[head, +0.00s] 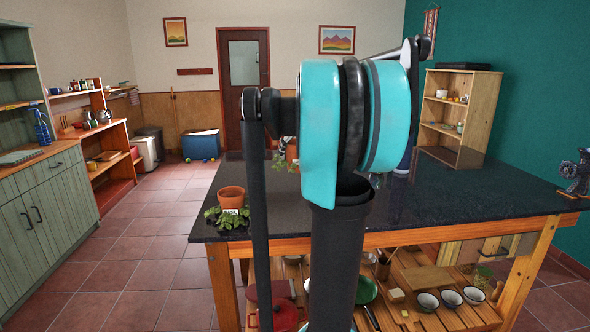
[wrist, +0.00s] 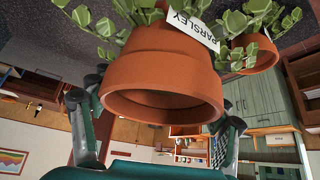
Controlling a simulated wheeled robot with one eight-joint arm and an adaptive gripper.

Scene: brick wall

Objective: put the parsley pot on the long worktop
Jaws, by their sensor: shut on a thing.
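The parsley pot (wrist: 165,75) is terracotta with green leaves and a white label reading PARSLEY. My gripper (wrist: 157,112) is shut on it, one finger at each side in the wrist view. In the head view the parsley pot (head: 292,151) is mostly hidden behind my arm, over the dark-topped table (head: 440,197); whether it touches the top I cannot tell. A wooden top on green cabinets (head: 45,152) runs along the left. Which surface is the long worktop is not marked.
A second terracotta pot (head: 231,197) with leaves and a label stands at the table's near left corner; it also shows in the wrist view (wrist: 254,52). A small wooden shelf (head: 452,154) stands at the back right, a dark machine (head: 576,174) at the right edge. Tiled floor lies clear left.

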